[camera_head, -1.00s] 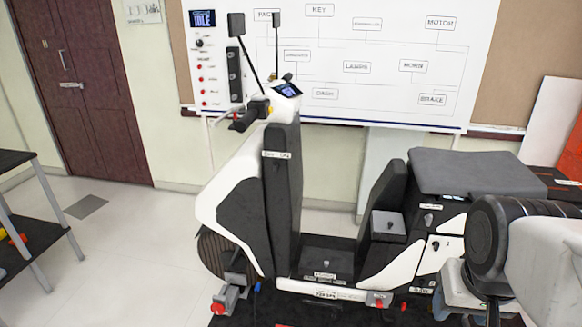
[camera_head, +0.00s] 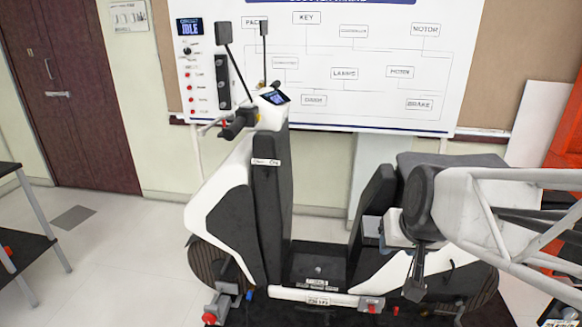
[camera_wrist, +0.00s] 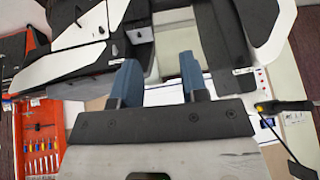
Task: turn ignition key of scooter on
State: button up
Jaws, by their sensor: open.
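The white and black scooter (camera_head: 222,210) stands upright in the head view, with its handlebar and small lit display (camera_head: 275,97) at the top. The ignition key is too small to make out for certain.
A whiteboard (camera_head: 330,120) with labelled boxes and a panel reading IDLE (camera_head: 189,27) stands behind the scooter. A black shelf (camera_head: 25,250) is at the left. A red tool panel (camera_wrist: 38,140) shows in the wrist view.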

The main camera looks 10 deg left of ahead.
jog(key=w+a+t+y, duration=0.25)
jog(key=w+a, duration=0.65)
jog(key=w, duration=0.5)
jog(key=m+t+h, duration=0.1)
jog(key=t+h, duration=0.3)
jog(key=t, duration=0.6)
send_near(264, 174)
jog(key=shift+w+d+r, duration=0.1)
jog(key=shift+w, duration=0.95)
jog(key=shift+w, duration=0.2)
jog(key=shift+w, duration=3.7)
jog(key=shift+c, duration=0.3)
